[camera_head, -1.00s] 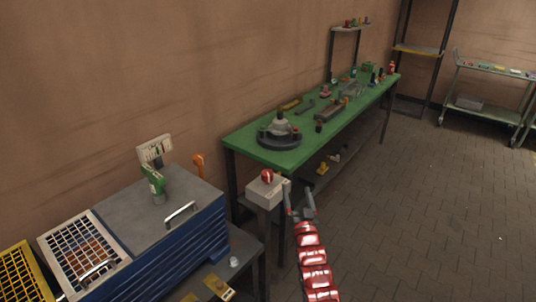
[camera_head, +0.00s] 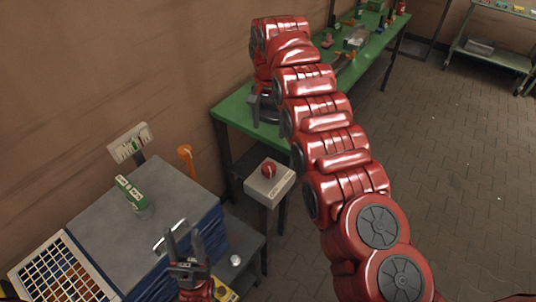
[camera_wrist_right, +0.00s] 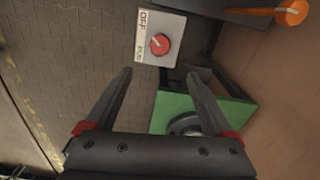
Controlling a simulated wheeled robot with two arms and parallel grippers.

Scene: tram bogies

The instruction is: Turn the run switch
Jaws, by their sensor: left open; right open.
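The run switch is a red round knob (camera_head: 269,170) on a pale grey box (camera_head: 281,184) atop a post, between the blue cabinet and the green bench. In the right wrist view the knob (camera_wrist_right: 160,44) carries a pale line, and the box face (camera_wrist_right: 147,24) shows the label OFF and a smaller, unclear one. My right gripper (camera_wrist_right: 158,73) is open and empty, its fingertips apart from the box. In the head view its red arm reaches up across the bench. My left gripper (camera_head: 183,238) is open and empty over the blue cabinet's front edge, left of the switch.
The green bench (camera_head: 233,112) holds tools and parts.

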